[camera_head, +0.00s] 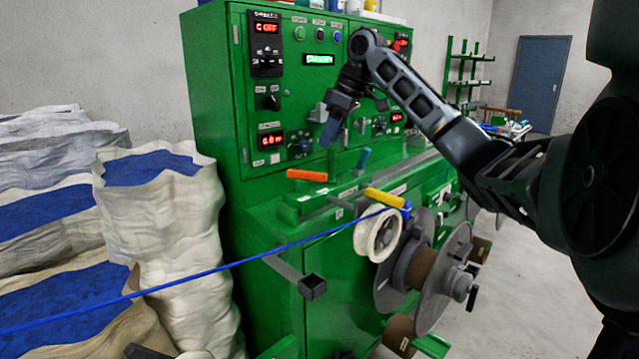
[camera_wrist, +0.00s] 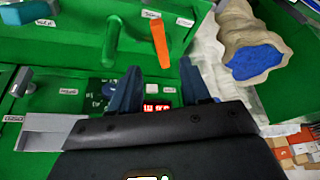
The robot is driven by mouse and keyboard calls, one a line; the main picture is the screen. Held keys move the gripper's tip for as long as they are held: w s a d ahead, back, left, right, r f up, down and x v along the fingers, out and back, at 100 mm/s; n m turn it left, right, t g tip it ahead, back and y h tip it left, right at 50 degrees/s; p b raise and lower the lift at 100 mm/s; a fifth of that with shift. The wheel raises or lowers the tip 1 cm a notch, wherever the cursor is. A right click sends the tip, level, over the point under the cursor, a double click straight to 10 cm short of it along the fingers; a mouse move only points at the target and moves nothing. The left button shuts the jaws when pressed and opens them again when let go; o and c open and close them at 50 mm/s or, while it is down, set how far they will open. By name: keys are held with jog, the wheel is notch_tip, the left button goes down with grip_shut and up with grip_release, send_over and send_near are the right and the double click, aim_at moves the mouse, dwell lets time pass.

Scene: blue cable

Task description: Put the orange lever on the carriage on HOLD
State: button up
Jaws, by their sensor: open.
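The orange lever (camera_head: 307,175) sits at the left end of the green carriage (camera_head: 318,201) on the front of the green machine. In the wrist view the orange lever (camera_wrist: 160,42) lies just beyond my fingertips, in line with the gap between them. Small white labels stand near it; their words are too small to read surely. My gripper (camera_head: 331,132) is open and empty, above and behind the lever, pointing down. In the wrist view my gripper's (camera_wrist: 160,68) two dark fingers are spread, and neither touches the lever.
A blue lever (camera_head: 363,159) and a yellow lever (camera_head: 384,198) stand to the right. A blue cable (camera_head: 250,258) runs over a white pulley (camera_head: 378,235) beside large reels (camera_head: 440,275). Pale sacks (camera_head: 165,230) crowd the left. Control panel knobs and displays are close behind my gripper.

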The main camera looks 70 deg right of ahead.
aim_at(317, 173)
jog(key=shift+s+x, duration=0.2)
jog(key=shift+x, duration=2.2)
jog(key=shift+s+x, duration=0.25)
jog(key=shift+x, duration=2.2)
jog(key=shift+f, duration=0.15)
grip_shut()
